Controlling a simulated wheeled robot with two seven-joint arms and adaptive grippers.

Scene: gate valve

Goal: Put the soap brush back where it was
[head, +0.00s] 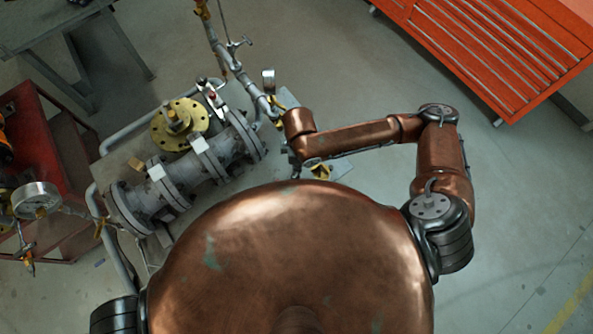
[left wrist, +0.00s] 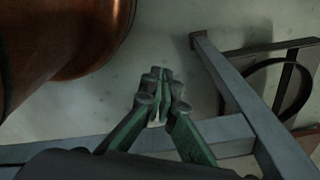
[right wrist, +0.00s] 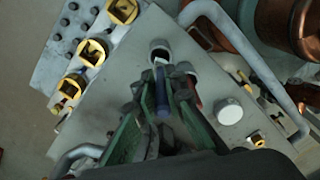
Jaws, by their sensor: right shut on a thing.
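In the right wrist view my right gripper (right wrist: 163,85) is shut on a dark blue, rod-like thing (right wrist: 162,105), which I take to be the soap brush. Its lower part is hidden between the green fingers. Just beyond the fingertips is a short, pale round cup with a dark opening (right wrist: 160,47); I cannot tell whether the brush touches it or is inside it. In the head view the right gripper is mostly hidden under my arm, beside the valve assembly (head: 195,165). My left gripper (left wrist: 162,78) is shut and empty, with its tips together.
A grey plate (right wrist: 110,75) lies below the right gripper, with several yellow square fittings (right wrist: 92,52), a white round cap (right wrist: 229,110) and a bent grey pipe (right wrist: 245,50). A grey frame bar (left wrist: 240,95) is close to the left gripper. A red cabinet (head: 480,50) stands at upper right.

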